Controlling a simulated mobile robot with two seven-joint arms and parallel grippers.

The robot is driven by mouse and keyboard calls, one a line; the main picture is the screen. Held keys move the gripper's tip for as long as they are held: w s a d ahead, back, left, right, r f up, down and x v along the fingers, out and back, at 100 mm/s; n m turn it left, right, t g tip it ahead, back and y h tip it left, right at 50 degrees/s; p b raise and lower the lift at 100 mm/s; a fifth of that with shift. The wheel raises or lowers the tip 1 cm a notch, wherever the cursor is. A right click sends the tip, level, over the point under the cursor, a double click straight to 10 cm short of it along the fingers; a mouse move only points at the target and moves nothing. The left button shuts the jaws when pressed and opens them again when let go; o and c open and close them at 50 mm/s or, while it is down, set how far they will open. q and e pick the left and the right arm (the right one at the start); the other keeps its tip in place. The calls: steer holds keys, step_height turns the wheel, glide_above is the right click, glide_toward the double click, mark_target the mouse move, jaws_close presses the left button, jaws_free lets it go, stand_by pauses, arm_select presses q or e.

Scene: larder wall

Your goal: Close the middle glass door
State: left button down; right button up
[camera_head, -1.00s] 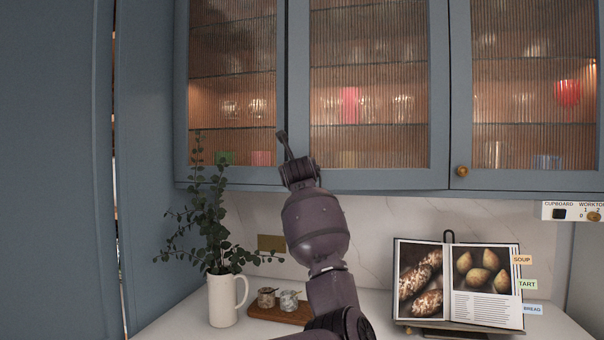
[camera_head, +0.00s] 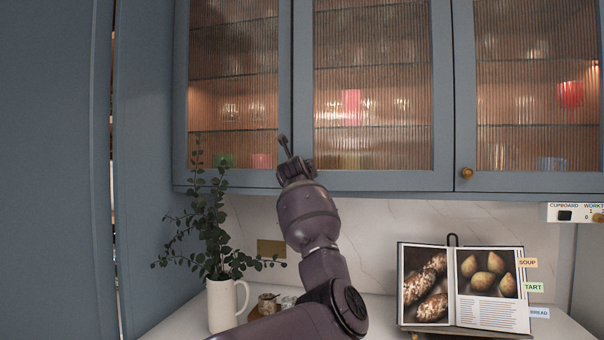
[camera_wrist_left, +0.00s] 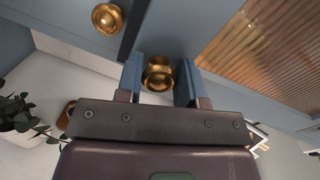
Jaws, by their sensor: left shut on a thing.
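The middle glass door (camera_head: 372,95) is a blue-grey framed, ribbed-glass door of the wall cupboard. It looks shut or almost shut in the head view, and I cannot tell whether it is fully flush. A dark line shows between it and the left door in the wrist view. My left gripper (camera_head: 284,146) is at the door's lower left corner. In the wrist view its fingers (camera_wrist_left: 160,80) are on either side of a brass knob (camera_wrist_left: 158,75), shut on it. That knob is hidden behind the gripper in the head view. My right gripper is not in view.
The left glass door (camera_head: 233,90) and right glass door (camera_head: 537,90) flank it; the right one has its own brass knob (camera_head: 467,172). Below stand a white jug with leafy stems (camera_head: 222,305) and an open cookbook (camera_head: 463,288). A tall blue panel fills the left.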

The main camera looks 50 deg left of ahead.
arm_select(q)
steer(key=c, duration=1.1)
jaws_free()
steer(key=o, duration=0.4)
steer(key=shift+c, duration=0.2)
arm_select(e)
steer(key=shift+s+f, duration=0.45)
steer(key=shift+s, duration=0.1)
arm_select(q)
steer(key=shift+s+d, duration=0.1)
steer(key=shift+s, duration=0.05)
steer(key=b+v, duration=0.1)
steer(key=v, duration=0.9)
steer(key=shift+s+d+b, duration=0.15)
steer(key=shift+d+b, duration=0.1)
steer(key=shift+b, duration=0.05)
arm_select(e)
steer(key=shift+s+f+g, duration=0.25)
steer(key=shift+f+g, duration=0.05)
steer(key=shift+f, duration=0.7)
